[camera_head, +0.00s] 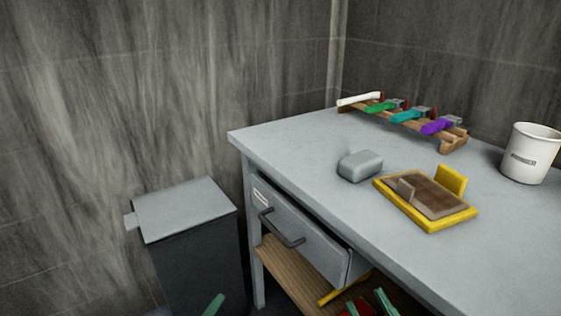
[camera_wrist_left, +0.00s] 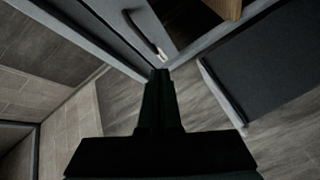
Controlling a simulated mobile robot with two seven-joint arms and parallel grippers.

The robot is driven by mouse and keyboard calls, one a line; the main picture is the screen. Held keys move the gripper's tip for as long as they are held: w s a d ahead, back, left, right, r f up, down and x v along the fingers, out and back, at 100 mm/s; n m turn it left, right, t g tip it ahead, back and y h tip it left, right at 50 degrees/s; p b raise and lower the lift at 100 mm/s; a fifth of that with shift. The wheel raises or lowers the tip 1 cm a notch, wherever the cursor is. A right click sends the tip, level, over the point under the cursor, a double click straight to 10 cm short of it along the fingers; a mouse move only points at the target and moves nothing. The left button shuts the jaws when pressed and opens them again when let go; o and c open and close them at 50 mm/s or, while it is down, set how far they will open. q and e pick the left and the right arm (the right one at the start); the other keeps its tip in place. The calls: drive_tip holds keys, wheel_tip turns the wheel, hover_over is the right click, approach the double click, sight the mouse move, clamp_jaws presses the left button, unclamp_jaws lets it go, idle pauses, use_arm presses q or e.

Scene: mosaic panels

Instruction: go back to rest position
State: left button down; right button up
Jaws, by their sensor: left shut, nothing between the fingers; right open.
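My left gripper (camera_head: 214,304) shows only as a green tip at the bottom edge of the head view, in front of the bin and left of the desk. In the left wrist view my left gripper (camera_wrist_left: 159,76) is dark, its fingers together with nothing between them, pointing toward the drawer front. My right gripper (camera_head: 368,300) shows at the bottom of the head view as two green fingertips held apart, in front of the lower shelf. Both arms are mostly hidden below the frame.
The grey desk (camera_head: 290,150) holds a rack (camera_head: 400,122) of colored-handled tools, a grey block (camera_head: 360,165), a yellow-framed tray (camera_head: 452,224) and a white cup (camera_head: 531,152). The drawer (camera_head: 298,228) stands slightly open above a wooden shelf (camera_head: 290,272). A lidded bin (camera_head: 185,207) stands left.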

use_arm(q)
drive_tip(key=s+a+r+m+t+p, duration=0.1)
drive_tip(key=s+r+m+t+p, duration=0.15)
drive_tip(key=s+r+m, duration=0.7)
drive_tip(key=s+a+f+g+y+p, duration=0.2)
drive_tip(key=s+f+g+y+p, duration=0.2)
drive_tip(key=p, duration=1.7)
drive_tip(key=shift+s+a+f+g, duration=0.4)
drive_tip(key=shift+s+f+g, duration=0.75)
drive_tip(key=shift+f+g, duration=1.25)
use_arm(e)
drive_tip(key=s+d+f+m+g+h, duration=0.2)
drive_tip(key=s+f+m+g+h, duration=0.2)
drive_tip(key=s+f+g, duration=0.4)
drive_tip(key=shift+s+d+g, duration=0.35)
drive_tip(key=shift+s+g, duration=0.15)
drive_tip(key=shift+g, duration=0.4)
use_arm(q)
drive_tip(key=shift+r, duration=0.2)
